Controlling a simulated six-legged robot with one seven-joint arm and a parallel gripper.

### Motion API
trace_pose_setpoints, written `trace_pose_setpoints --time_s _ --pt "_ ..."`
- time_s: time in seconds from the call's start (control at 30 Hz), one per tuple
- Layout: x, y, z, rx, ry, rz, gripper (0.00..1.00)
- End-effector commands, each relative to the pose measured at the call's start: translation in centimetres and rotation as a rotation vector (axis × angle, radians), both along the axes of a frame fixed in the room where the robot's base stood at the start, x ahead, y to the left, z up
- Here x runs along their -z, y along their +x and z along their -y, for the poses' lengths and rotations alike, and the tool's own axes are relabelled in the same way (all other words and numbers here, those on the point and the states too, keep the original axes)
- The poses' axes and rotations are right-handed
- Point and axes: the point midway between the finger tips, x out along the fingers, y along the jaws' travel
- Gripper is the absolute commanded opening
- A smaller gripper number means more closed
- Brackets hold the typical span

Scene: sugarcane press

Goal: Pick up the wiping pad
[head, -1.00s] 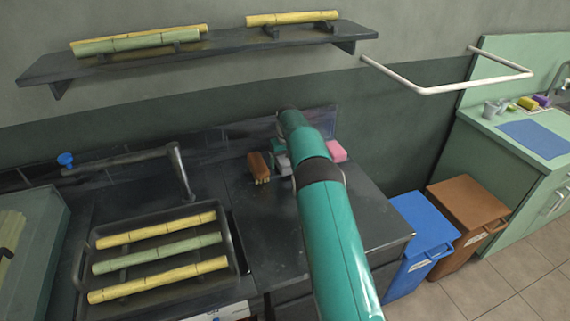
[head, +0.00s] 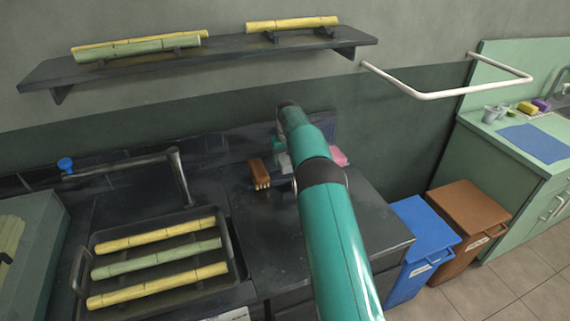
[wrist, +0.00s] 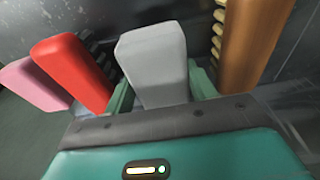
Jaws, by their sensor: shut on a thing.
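A grey pad (wrist: 153,62), block-shaped with rounded edges, stands between the two green fingers of my gripper (wrist: 160,92) in the wrist view. My gripper is shut on it. In the head view, a small part of the grey pad (head: 284,163) shows beside my arm, above the dark counter near the back wall. My gripper (head: 279,146) is mostly hidden behind my arm there. The underside of the pad is hidden, so its height above the counter cannot be told.
A brown brush (head: 260,174) stands left of my gripper and a pink block (head: 340,156) right of it. A red block (wrist: 72,68) is close beside the pad in the wrist view. A tray of cane (head: 238,270) sits left; a shelf (head: 225,47) hangs above.

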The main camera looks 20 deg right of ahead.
Motion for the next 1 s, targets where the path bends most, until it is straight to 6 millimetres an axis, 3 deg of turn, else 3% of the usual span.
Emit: trace_pose_setpoints --time_s 0.4,0.73,1.0 --pt "-6.1 -5.1 -1.1 -0.001 0.000 -0.001 0.30" --pt "-8.5 -11.1 -2.3 0.000 0.001 -0.002 0.30" --pt "-9.5 -13.4 -2.8 0.000 0.000 -0.002 0.30"
